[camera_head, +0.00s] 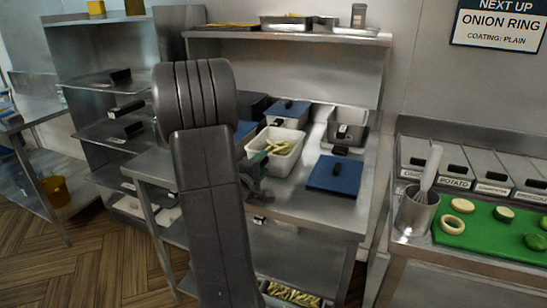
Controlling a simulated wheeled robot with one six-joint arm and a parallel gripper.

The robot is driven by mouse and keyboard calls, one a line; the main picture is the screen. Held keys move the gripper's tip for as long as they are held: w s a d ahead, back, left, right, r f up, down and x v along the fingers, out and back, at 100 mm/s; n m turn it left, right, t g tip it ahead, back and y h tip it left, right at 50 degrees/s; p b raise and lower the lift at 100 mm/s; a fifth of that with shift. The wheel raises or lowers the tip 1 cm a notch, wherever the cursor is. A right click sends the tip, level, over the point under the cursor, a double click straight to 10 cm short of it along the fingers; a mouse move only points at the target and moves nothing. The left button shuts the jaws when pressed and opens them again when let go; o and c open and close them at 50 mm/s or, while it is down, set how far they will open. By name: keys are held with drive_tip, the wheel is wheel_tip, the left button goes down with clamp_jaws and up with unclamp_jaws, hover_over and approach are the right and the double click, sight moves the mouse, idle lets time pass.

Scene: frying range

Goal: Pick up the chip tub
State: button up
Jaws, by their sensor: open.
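The chip tub is a white open tub (284,161) holding several pale yellow chips. It stands on the steel counter (285,205) in the middle of the camera_head view, and my arm passes in front of its left side. My gripper (259,181) is partly hidden behind my arm. What shows of it is just in front of the tub, at its near left corner. It is open, with nothing seen between its fingers. I cannot tell whether it touches the tub.
Blue-lidded containers (287,112) stand behind the tub, and another (335,175) lies to its right. A grey metal container (347,128) is at the back right. A tray of chips (293,294) sits below the counter. A green board (490,232) with food slices is at the right.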

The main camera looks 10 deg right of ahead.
drive_tip(key=shift+w, duration=0.1)
clamp_jaws()
drive_tip(key=shift+r, duration=0.1)
